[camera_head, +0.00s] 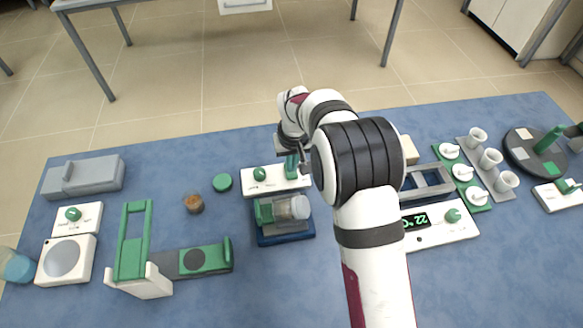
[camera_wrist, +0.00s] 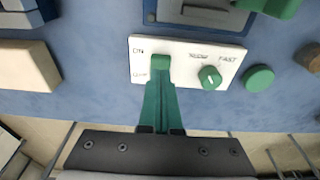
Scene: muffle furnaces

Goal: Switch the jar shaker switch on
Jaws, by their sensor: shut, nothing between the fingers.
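The jar shaker (camera_head: 284,217) stands on the blue table with a clear jar (camera_head: 292,208) lying in it. Its white control panel (camera_head: 272,187) sits just behind it. In the wrist view the panel (camera_wrist: 190,50) has ON and OFF labels at the left and a green speed knob (camera_wrist: 210,77) at the right. The green switch (camera_wrist: 159,62) is beside the labels, partly hidden by my fingers; I cannot tell its setting. My gripper (camera_wrist: 161,90) is shut and empty, its green fingers right at the switch. Contact is unclear. The gripper (camera_head: 291,168) is over the panel's right end in the head view.
A green round lid (camera_head: 222,182) and a small brown-filled jar (camera_head: 194,203) are left of the panel. A device with a 22 display (camera_head: 415,221) stands to the right, partly behind my arm. A beige block (camera_wrist: 25,66) is near the panel in the wrist view.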

